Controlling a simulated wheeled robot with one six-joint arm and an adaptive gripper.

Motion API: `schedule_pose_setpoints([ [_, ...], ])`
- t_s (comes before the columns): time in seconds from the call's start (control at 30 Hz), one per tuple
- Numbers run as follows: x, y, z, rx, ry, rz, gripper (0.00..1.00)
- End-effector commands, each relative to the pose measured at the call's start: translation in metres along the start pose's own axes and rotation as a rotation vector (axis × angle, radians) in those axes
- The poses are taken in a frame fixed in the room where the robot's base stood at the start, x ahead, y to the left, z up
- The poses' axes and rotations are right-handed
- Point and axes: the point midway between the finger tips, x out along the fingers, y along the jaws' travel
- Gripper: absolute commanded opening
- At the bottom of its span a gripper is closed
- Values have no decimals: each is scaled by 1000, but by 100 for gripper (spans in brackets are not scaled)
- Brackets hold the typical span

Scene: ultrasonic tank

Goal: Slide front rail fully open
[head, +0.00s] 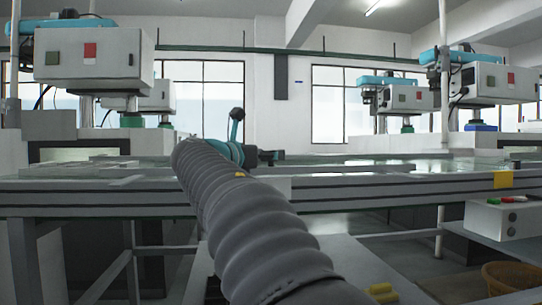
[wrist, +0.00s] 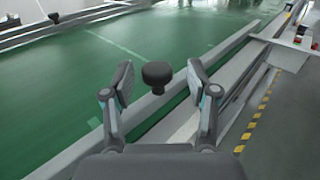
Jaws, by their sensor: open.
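In the wrist view, my gripper (wrist: 160,82) is open, with one finger pad on each side of a black round knob (wrist: 157,72). Gaps show between the knob and both pads, and nothing is gripped. The knob stands on or by a long grey rail (wrist: 222,48) that runs diagonally along the green surface; its foot is hard to make out. In the head view, my sleeved arm reaches over the tank's front edge (head: 400,187), and my gripper (head: 268,157) shows only small and partly hidden behind it. The knob cannot be made out there.
The green tank surface (wrist: 60,80) lies left of the rail. A control box with coloured buttons (head: 505,215) hangs at the right front. White machine heads (head: 90,55) stand at the back left and right (head: 490,83). Yellow-black floor tape (wrist: 258,110) runs along the right.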

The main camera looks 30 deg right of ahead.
Motion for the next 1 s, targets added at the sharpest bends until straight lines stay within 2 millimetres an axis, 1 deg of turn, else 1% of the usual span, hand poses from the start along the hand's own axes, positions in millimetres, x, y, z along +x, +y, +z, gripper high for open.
schedule_pose_setpoints([
  [0.03, -11, 0, 0, 0, 0, 4, 59],
  [0.3, -65, 1, 0, 1, 0, 5, 59],
  [0.4, -81, 0, 0, 1, 1, 4, 59],
  [0.5, -92, 0, 0, 1, 1, 3, 59],
  [0.7, -101, 0, 0, 0, 0, 0, 59],
  [1.0, -102, 0, 0, 0, 0, 0, 59],
])
